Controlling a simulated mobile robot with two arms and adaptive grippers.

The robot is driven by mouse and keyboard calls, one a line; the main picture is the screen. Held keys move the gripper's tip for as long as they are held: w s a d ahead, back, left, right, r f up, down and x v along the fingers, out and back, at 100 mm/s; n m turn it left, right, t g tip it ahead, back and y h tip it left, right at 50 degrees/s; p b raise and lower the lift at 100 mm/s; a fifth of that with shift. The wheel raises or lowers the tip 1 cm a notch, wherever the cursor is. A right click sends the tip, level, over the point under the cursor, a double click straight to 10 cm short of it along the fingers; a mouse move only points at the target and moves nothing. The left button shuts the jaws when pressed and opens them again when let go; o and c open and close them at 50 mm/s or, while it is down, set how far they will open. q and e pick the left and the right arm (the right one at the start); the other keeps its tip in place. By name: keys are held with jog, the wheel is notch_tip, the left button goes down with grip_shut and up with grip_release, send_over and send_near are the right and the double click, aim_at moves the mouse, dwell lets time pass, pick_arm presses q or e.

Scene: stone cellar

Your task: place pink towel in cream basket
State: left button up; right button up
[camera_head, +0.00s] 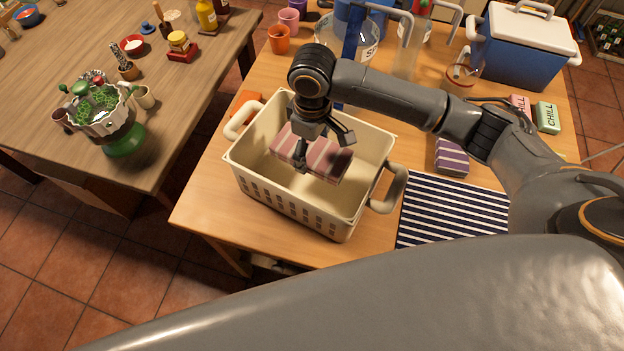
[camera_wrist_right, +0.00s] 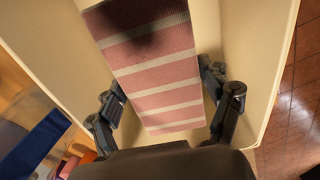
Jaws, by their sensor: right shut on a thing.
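The pink towel (camera_head: 327,160), folded and with pale stripes, is in the cream basket (camera_head: 290,197), within its walls. My right gripper (camera_head: 318,150) is above the basket opening and shut on the towel. In the right wrist view the towel (camera_wrist_right: 155,65) lies between the two fingers of the right gripper (camera_wrist_right: 168,100), with the basket's cream wall (camera_wrist_right: 245,60) around it. I cannot tell whether the towel touches the basket floor. My left gripper is not in view.
A navy-and-white striped mat (camera_head: 452,212) and a purple striped folded cloth (camera_head: 452,157) are right of the basket. A blue cooler (camera_head: 520,50) stands at the back right. Orange (camera_head: 279,39) and pink (camera_head: 289,19) cups stand behind. A second table (camera_head: 60,60) is at left.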

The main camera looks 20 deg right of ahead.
aim_at(312, 179)
notch_tip(312, 179, down, 10)
jog(key=shift+r+p, duration=0.15)
jog(key=shift+p, duration=0.45)
jog(key=o, duration=1.2)
notch_tip(312, 179, up, 12)
jog(key=shift+r+b, duration=0.1)
jog(key=shift+b, duration=0.3)
